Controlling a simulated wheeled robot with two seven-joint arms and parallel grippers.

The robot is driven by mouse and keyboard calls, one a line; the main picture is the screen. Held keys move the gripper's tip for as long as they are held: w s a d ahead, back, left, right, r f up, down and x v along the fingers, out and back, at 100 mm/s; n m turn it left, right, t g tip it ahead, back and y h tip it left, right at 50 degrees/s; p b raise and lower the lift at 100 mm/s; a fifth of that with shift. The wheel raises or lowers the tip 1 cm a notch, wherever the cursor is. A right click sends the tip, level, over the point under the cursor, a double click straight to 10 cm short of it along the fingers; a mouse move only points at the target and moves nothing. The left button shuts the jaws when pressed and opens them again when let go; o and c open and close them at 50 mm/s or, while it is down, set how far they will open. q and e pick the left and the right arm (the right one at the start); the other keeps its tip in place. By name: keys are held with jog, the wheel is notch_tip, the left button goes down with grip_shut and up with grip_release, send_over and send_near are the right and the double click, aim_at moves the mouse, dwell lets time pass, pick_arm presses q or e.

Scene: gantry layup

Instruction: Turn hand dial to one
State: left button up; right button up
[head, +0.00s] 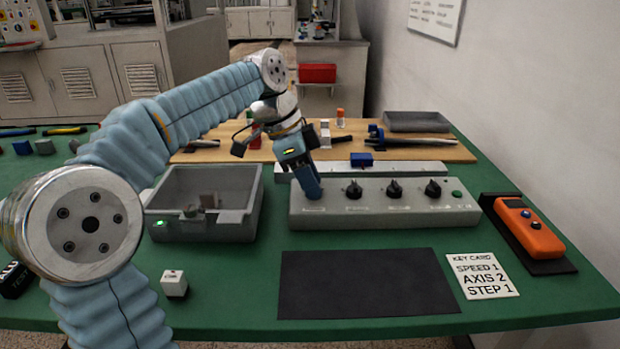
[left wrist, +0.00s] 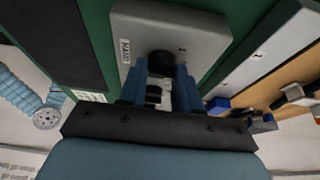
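A grey control box (head: 384,214) has a row of black dials along its top: the second (head: 354,189), third (head: 394,188) and rightmost (head: 433,188) show in the head view. My left gripper (head: 313,188) points down over the leftmost dial and hides it there. In the left wrist view that black dial (left wrist: 161,63) sits between the tips of my left gripper (left wrist: 161,75), one blue finger on each side. I cannot tell whether the fingers press on it. The right gripper is out of view.
A key card (head: 482,276) reads speed 1, axis 2, step 1. A dark mat (head: 368,283) lies in front of the box. A grey tray (head: 202,229) stands left, a white cube (head: 174,283) before it. An orange pendant (head: 529,229) lies right; a wooden board (head: 420,153) lies behind.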

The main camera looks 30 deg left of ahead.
pick_arm(q)
jog(key=c, duration=0.5)
jog(key=n+t+y, duration=0.1)
jog(key=n, duration=0.2)
jog(key=shift+s+d+n+b, duration=0.1)
jog(key=shift+n+b, duration=0.25)
jog(key=shift+n, duration=0.05)
jog(key=shift+d+n+t+y, duration=0.1)
jog(key=shift+n+t+y, duration=0.25)
jog(key=shift+n, duration=0.9)
jog(key=shift+n+t+y, duration=0.25)
jog(key=shift+n+y, duration=0.2)
jog(key=shift+n, duration=0.8)
jog(key=o, duration=1.1)
jog(key=shift+c, duration=0.2)
